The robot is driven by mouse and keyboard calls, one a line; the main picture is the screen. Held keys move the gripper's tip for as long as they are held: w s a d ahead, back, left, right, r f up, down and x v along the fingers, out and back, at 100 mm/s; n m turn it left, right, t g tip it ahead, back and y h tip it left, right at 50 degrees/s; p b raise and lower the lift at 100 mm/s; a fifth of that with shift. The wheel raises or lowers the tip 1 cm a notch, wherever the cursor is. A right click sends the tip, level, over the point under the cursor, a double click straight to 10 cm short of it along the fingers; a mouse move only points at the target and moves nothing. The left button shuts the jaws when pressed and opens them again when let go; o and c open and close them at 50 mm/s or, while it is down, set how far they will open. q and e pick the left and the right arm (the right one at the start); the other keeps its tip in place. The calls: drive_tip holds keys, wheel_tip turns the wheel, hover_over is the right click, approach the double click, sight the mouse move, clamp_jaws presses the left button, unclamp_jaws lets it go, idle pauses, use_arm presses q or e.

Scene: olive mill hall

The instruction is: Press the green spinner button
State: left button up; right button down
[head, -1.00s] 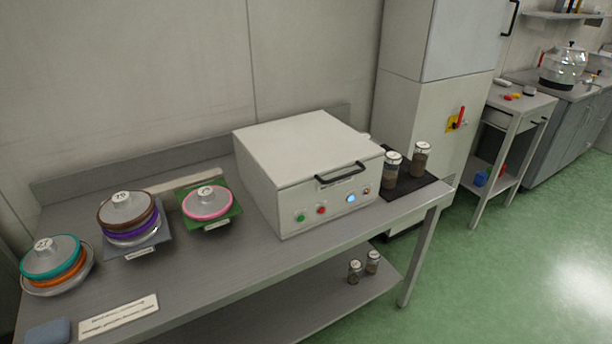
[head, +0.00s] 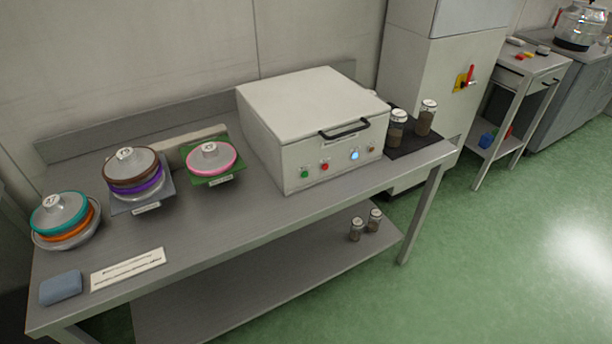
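The green button (head: 304,173) is on the lower left of the front face of a pale box-shaped machine (head: 316,105) on the grey bench. A red button (head: 325,166) sits just right of it, and a lit blue round light (head: 354,155) is further right. The lid with its black handle (head: 344,130) looks closed. Neither of my grippers shows in the head view.
Stacked discs with coloured rims (head: 135,177) stand on the bench at left, with a pink-rimmed one (head: 211,160) on a green mat. Lidded jars (head: 396,129) stand right of the machine on a dark mat. A label card (head: 128,269) and blue block (head: 61,287) lie in front. Green floor is clear at right.

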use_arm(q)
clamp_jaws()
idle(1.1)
